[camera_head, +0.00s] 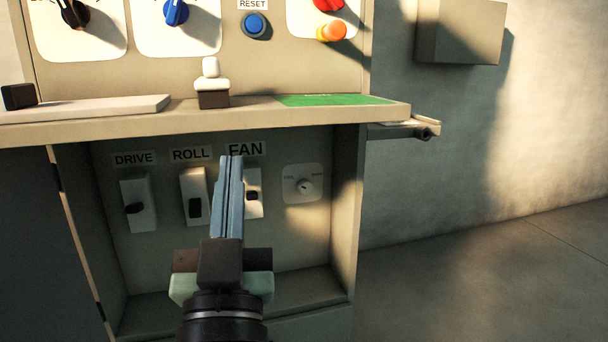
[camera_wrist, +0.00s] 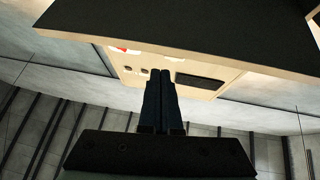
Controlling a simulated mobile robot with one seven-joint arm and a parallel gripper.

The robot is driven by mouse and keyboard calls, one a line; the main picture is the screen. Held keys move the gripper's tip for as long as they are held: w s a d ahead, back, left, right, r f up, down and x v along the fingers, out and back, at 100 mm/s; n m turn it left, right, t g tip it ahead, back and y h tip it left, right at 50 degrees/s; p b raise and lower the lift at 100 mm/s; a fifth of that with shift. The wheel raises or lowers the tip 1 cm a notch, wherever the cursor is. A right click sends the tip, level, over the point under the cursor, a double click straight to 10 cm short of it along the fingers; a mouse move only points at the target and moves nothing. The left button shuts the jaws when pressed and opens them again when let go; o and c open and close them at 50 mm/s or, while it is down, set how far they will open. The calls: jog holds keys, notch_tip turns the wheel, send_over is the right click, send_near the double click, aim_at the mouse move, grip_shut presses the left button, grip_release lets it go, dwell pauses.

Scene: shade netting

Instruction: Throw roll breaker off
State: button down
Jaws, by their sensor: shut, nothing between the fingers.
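The roll breaker (camera_head: 194,197) is a pale upright plate with a dark toggle, under the ROLL label (camera_head: 192,154) in the recess below the ledge. Its toggle sits in the lower part of the plate. My gripper (camera_head: 232,160) is shut and empty, its fingers pointing up in front of the recess. In the head view the fingers are just right of the roll breaker and cover part of the fan breaker (camera_head: 254,196). Whether they touch anything cannot be told. In the wrist view the shut fingers (camera_wrist: 160,75) point toward a beige panel; the roll breaker cannot be made out there.
The drive breaker (camera_head: 138,205) is at the left, with its dark toggle near mid-height. Open floor (camera_head: 500,280) lies to the right.

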jog(key=s+d+r+t+h+p, duration=0.1)
jog(key=s+d+r+p, duration=0.2)
jog(key=r, duration=0.4)
jog(key=s+d+r+t+h+p, duration=0.1)
jog(key=s+d+r, duration=0.1)
jog(key=s+r, duration=0.35)
jog(key=s+d+r+t+h+p, duration=0.1)
jog(key=s+d+r+p, duration=0.15)
jog(key=r, duration=0.65)
notch_tip(320, 180, up, 37)
jog(key=p, duration=3.7)
jog(key=shift+r, duration=0.2)
jog(key=shift+a, duration=0.1)
